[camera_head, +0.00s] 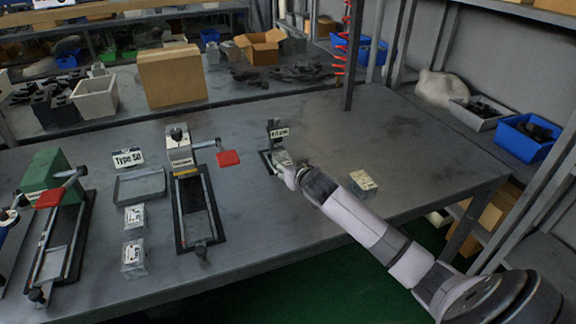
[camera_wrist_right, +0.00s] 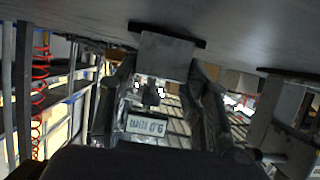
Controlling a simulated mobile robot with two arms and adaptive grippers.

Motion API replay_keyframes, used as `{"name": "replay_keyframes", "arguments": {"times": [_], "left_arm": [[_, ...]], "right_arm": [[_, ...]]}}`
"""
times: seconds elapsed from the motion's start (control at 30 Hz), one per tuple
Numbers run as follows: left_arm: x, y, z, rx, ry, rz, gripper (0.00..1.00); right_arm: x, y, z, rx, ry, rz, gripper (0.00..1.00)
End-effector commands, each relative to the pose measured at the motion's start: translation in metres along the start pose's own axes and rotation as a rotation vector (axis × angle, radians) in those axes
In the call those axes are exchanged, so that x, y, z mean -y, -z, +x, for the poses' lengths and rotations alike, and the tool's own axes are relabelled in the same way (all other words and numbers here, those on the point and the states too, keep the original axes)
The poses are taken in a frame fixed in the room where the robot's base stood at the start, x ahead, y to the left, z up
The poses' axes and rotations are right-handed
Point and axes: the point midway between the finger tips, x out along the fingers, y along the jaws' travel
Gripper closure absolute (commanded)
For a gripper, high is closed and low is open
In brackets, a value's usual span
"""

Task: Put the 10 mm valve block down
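My right gripper (camera_head: 284,165) is at the far end of my right arm, low over a small dark base plate (camera_head: 267,163). In the right wrist view, which looks upside down, a plain grey block (camera_wrist_right: 166,56) sits between the fingertips of this gripper (camera_wrist_right: 163,72), which seem to touch both its sides. The block is at or just above the dark plate (camera_wrist_right: 167,32); I cannot tell whether it rests there. Its size marking is hidden. A sign (camera_head: 280,132) stands behind the plate; it seems to read 9.0 mm in the wrist view (camera_wrist_right: 146,127). My left gripper is out of view.
A labelled block (camera_head: 362,184) lies right of my arm. Two more blocks, one (camera_head: 134,219) behind another (camera_head: 134,257), stand on the left near a Type 50 sign (camera_head: 128,158). A red-handled clamp fixture (camera_head: 183,155) lies between them and my gripper.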

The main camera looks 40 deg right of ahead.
Motion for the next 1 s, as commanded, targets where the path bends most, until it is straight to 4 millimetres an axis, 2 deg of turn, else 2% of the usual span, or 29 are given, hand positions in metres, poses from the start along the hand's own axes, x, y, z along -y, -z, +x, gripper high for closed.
{"name": "replay_keyframes", "arguments": {"times": [0.27, 0.67, 0.77, 1.0], "left_arm": [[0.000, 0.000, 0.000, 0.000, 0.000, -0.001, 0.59], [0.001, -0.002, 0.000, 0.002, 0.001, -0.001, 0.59], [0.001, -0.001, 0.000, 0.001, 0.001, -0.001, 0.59], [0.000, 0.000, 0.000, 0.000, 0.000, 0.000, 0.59]], "right_arm": [[0.000, -0.001, 0.000, 0.002, 0.000, 0.000, 0.36], [0.000, -0.004, -0.005, 0.007, 0.000, 0.000, 0.35], [0.001, -0.003, -0.016, 0.005, 0.001, -0.001, 0.35], [0.001, -0.003, -0.064, 0.004, 0.001, -0.002, 0.35]]}}
